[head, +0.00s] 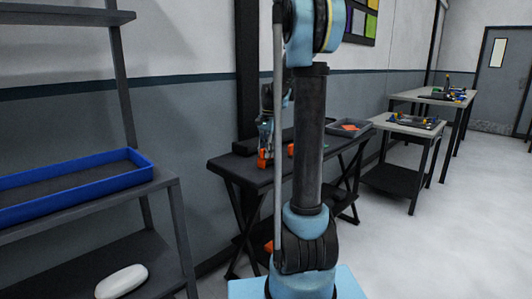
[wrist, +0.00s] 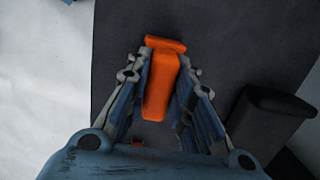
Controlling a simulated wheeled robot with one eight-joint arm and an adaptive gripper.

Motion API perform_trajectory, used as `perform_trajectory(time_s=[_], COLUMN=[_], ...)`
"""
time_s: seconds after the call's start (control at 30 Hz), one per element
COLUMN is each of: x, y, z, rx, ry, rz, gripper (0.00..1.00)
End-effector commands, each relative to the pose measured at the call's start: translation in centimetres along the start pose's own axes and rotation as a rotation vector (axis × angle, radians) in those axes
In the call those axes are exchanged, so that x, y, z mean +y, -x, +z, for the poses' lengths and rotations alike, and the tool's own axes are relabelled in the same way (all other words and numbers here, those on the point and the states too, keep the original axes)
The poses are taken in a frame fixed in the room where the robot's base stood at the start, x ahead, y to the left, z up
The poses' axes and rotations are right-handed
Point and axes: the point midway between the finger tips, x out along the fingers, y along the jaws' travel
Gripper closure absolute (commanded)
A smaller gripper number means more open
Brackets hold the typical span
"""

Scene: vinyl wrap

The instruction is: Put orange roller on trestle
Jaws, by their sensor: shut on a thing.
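The orange roller (wrist: 162,88) is between the fingers of my gripper (wrist: 164,74) in the wrist view. The fingers are shut on it from both sides. In the head view my gripper (head: 265,142) is low over the left part of the dark trestle (head: 235,171), with the orange roller (head: 263,160) at its tips. The roller is at or just above the trestle top; I cannot tell whether it touches. My own arm hides the middle of the trestle.
A black block (wrist: 268,122) lies right of the roller in the wrist view. A grey tray (head: 363,131) with an orange piece stands at the trestle's right end. A shelf with a blue tray (head: 128,176) is at left. Other tables (head: 400,126) stand farther right.

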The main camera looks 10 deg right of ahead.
Motion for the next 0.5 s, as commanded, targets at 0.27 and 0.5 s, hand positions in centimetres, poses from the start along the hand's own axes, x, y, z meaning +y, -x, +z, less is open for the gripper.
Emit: perform_trajectory(time_s=[0.27, 0.5], x=[0.0, -0.7], y=[-1.2, -1.8], z=[-0.2, -0.5], rx=[-0.003, -0.011], ry=[0.000, 0.001], rz=[0.003, 0.010], gripper=[1.00, 0.59])
